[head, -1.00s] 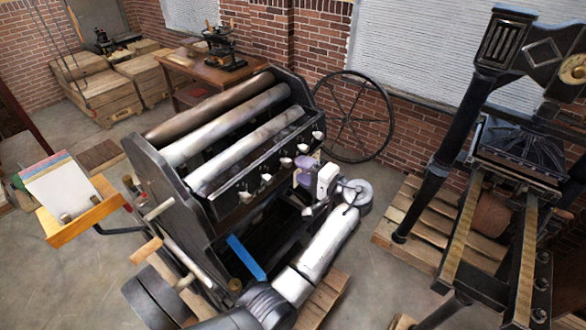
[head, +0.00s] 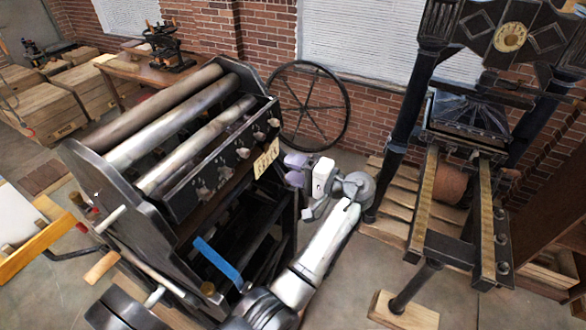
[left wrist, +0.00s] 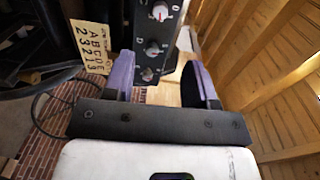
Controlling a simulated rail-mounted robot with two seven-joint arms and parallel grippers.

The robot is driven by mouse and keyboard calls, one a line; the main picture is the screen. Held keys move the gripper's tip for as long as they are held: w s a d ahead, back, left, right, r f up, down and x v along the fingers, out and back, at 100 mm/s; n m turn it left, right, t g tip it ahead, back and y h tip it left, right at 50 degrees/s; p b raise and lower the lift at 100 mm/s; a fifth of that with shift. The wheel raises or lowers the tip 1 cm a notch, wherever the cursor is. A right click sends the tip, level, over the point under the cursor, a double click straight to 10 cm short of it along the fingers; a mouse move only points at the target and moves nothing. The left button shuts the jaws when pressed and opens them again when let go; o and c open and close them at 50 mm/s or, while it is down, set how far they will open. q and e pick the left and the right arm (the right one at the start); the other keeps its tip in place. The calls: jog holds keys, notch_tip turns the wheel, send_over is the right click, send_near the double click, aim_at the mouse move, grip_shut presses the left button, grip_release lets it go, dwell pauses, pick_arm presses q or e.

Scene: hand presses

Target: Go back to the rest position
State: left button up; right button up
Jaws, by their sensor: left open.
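My left gripper (head: 296,170) is in the middle of the head view, at the end of my white arm. Its purple fingers are apart with nothing between them. They point towards the front of the roller press (head: 170,185), beside its dark knob panel (head: 225,160), with a visible gap. In the left wrist view my left gripper (left wrist: 162,80) shows its two purple fingers spread, with the knob panel (left wrist: 155,45) seen beyond them. A cream tag with letters and numbers (head: 266,160) hangs below the panel; it also shows in the left wrist view (left wrist: 92,47). My right gripper is not seen.
A tall iron hand press (head: 455,150) stands on wooden pallets at the right. A large spoked wheel (head: 308,107) leans at the brick wall. A blue handle (head: 218,262) sticks out of the roller press near my arm. Some floor is clear between the presses.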

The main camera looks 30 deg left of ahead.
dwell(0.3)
pick_arm(q)
jog(key=w+d+r+n+t+h, duration=0.25)
jog(key=r+t+h, duration=0.25)
jog(key=t+h, duration=0.45)
jog(key=s+d+m+t+h+p, duration=0.2)
jog(key=s+d+h+p, duration=0.1)
jog(key=s+h, duration=0.45)
jog(key=s+f+m+g+p, duration=0.1)
jog(key=s+f+g+p, duration=0.1)
jog(key=s+f, duration=0.5)
jog(key=s+a+f+g+p, duration=0.1)
jog(key=s+f, duration=0.6)
jog(key=s, duration=1)
jog(key=s+a+f+m+g+p, duration=0.1)
jog(key=s+f+g+p, duration=0.3)
jog(key=s+f, duration=0.3)
jog(key=s+g, duration=0.1)
jog(key=s, duration=0.4)
jog(key=shift+a+m+h, duration=0.15)
jog(key=shift+m+h, duration=0.2)
jog(key=shift+h, duration=0.05)
jog(key=shift+f, duration=0.1)
jog(key=shift+w, duration=0.1)
